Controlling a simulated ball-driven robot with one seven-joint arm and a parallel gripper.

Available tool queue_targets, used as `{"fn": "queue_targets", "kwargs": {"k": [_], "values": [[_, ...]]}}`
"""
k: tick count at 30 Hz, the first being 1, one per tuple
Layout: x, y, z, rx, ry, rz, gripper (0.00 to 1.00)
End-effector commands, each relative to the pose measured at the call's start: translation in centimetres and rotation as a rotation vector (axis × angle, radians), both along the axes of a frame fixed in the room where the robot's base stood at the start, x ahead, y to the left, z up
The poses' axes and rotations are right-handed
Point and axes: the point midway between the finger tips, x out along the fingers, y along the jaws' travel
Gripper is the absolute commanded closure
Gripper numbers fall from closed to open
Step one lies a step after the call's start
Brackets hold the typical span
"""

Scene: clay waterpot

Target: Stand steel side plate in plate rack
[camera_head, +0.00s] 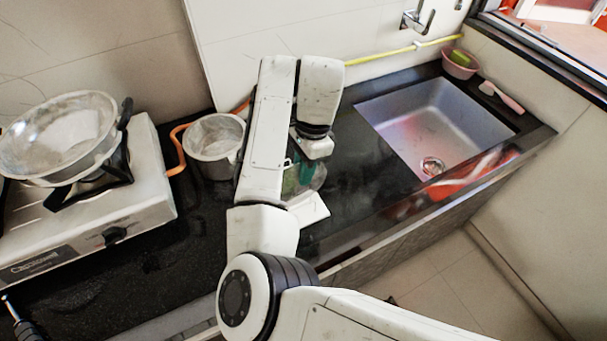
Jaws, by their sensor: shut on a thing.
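My gripper (316,149) points down over the dark counter, just left of the sink. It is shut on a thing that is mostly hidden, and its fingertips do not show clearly. A green and greyish shape (305,178) shows under my gripper, partly behind my arm. I cannot tell whether it is the steel side plate, the plate rack or something else. A small pale flat piece (309,208) shows just below that shape, beside my arm. I cannot make out the steel side plate or the plate rack for sure.
A stove (150,190) with a large metal pan (62,135) stands at the left. A steel pot (214,140) stands close to my arm's left side. The sink (430,120) is at the right, with a pink bowl (459,64) behind it. The counter's front edge runs below.

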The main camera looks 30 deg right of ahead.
Motion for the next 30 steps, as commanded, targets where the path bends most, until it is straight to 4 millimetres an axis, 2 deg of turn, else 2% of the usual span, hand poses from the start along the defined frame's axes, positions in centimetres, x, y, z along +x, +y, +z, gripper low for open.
{"fn": "queue_targets", "kwargs": {"k": [4,21,22,30], "values": [[0.0,0.0,-1.5,0.0,0.001,0.0,1.0],[0.0,0.0,-2.6,0.0,0.0,0.001,1.0],[0.0,0.0,-2.6,0.0,0.0,0.001,0.84],[0.0,0.0,-2.5,0.0,0.0,0.001,0.6]]}}
